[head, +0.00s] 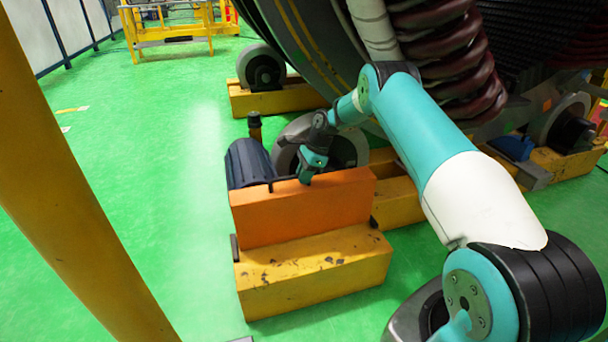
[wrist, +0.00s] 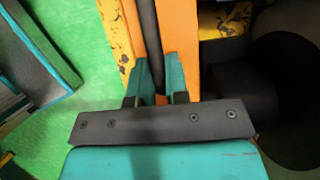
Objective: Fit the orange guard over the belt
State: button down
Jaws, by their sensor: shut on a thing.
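The orange guard (head: 300,212) is a box-like panel, upright just above or on the front yellow block; I cannot tell whether they touch. My gripper (head: 306,180) is at the guard's top edge and is shut on it. In the wrist view the gripper's teal fingers (wrist: 160,82) point along the orange guard (wrist: 180,28), with a dark strip beside it. The belt cannot be made out; the guard and my gripper cover that area. A dark ribbed motor (head: 249,163) stands behind the guard at left, and a grey roller (head: 349,148) behind it at right.
The yellow block (head: 315,270) lies below the guard. The large stator (head: 310,55) with dark red coils fills the back right. A yellow post (head: 75,180) crosses the left foreground. Green floor (head: 165,200) is clear at left. Another roller (head: 262,68) stands farther back.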

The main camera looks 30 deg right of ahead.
jog(key=shift+f, duration=0.75)
dwell(0.5)
jog(key=c, duration=1)
grip_release()
jog(key=shift+c, duration=0.2)
jog(key=shift+f, duration=0.15)
